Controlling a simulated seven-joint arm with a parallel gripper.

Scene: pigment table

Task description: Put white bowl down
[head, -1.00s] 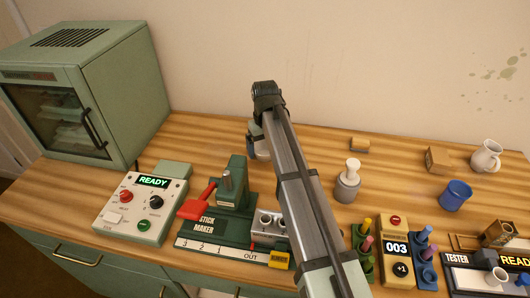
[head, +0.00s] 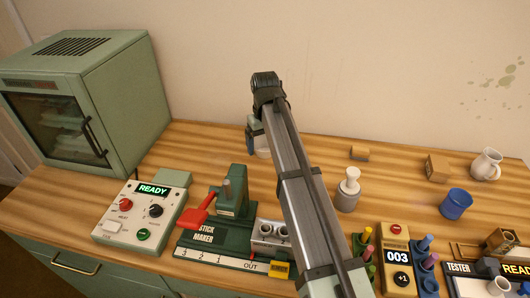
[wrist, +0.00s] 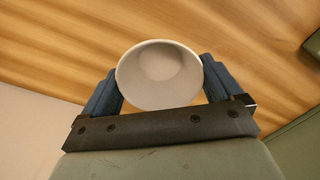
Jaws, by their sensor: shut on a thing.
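In the wrist view the white bowl (wrist: 160,72) sits between the two blue fingers of my gripper (wrist: 160,88), which are shut on it. I look into its open mouth, and the inside appears empty. In the head view my gripper (head: 255,145) is at the back middle of the table, mostly behind my arm. Only a pale bit of the bowl (head: 264,153) shows beside it. I cannot tell whether the bowl touches the wooden table (head: 210,150).
The stick maker (head: 235,200) and a control box (head: 140,212) stand in front, with a green oven (head: 90,95) at the left. A grey pestle-like piece (head: 348,190), a blue cup (head: 455,204) and a white jug (head: 486,164) stand to the right. Bare wood lies left of my gripper.

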